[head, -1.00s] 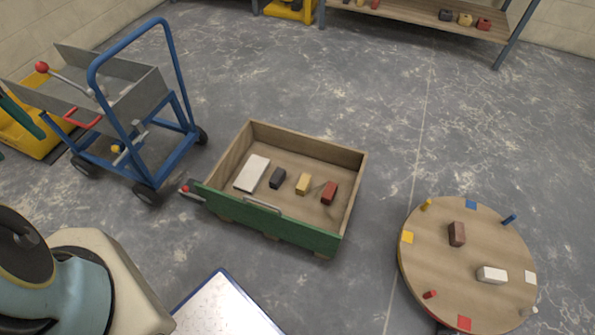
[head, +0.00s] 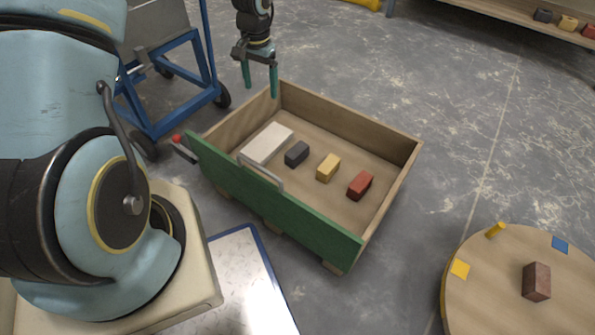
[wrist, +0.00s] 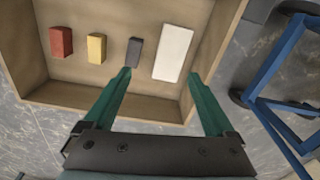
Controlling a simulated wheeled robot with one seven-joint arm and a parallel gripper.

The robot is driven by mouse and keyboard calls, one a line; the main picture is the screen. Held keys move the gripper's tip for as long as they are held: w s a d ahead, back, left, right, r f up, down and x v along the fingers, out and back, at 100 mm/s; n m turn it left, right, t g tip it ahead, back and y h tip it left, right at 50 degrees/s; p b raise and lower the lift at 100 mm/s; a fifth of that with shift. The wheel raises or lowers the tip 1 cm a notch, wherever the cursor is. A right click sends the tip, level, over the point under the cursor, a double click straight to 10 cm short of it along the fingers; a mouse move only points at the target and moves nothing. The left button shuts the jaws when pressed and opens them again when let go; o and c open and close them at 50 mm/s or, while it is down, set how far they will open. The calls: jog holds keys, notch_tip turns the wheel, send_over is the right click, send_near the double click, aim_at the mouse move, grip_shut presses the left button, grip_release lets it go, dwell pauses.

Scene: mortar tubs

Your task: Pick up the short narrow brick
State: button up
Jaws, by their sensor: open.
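In the wooden crate (head: 355,124) a dark grey brick (head: 297,154), a yellow brick (head: 328,168) and a red brick (head: 360,186) lie in a row, apart from each other. All three are short; the dark grey one looks narrowest in the wrist view (wrist: 133,52). A larger white slab (head: 267,144) lies to their left. My gripper (head: 260,92) is open and empty, pointing down above the crate's back left corner. In the wrist view its fingertips (wrist: 160,74) are well above the crate floor, with the grey brick and the slab showing beyond them.
The crate has a green front board (head: 270,200) with a metal handle. A blue cart (head: 180,85) stands close on the left. A round table (head: 490,290) with a brown brick (head: 537,281) is at lower right. Clear floor lies between crate and round table.

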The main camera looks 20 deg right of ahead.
aim_at(297, 149)
jog(key=d+f+b, duration=0.2)
jog(key=d+f, duration=0.1)
jog(key=f, duration=0.3)
jog(key=s+d+f+m+b, duration=0.1)
jog(key=d+f+b, duration=0.2)
jog(key=f, duration=0.3)
jog(key=s+d+f+m+b, duration=0.1)
jog(key=d+f+b, duration=0.2)
jog(key=f, duration=0.4)
jog(key=shift+d, duration=0.1)
notch_tip(297, 149, down, 6)
jog(key=shift+d+r+b, duration=0.1)
jog(key=shift+r+b, duration=0.05)
jog(key=shift+b, duration=1.05)
notch_tip(297, 149, down, 5)
jog(key=b, duration=0.3)
jog(key=shift+d, duration=0.15)
jog(key=shift+r, duration=0.1)
grip_shut()
